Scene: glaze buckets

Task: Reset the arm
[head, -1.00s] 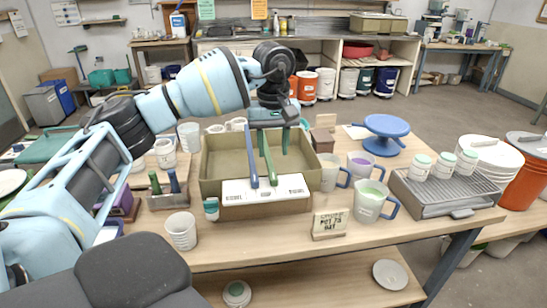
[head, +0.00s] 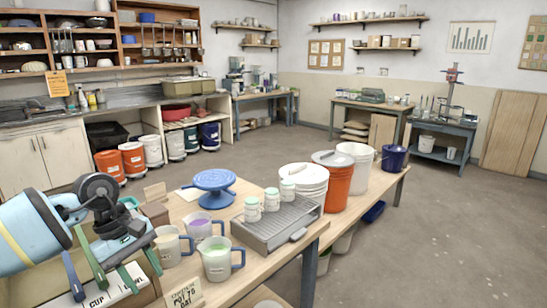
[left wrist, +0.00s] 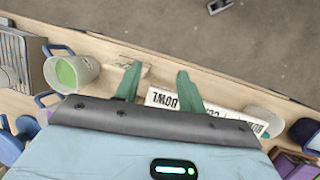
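My right gripper is in no view.
The floor at right is open.

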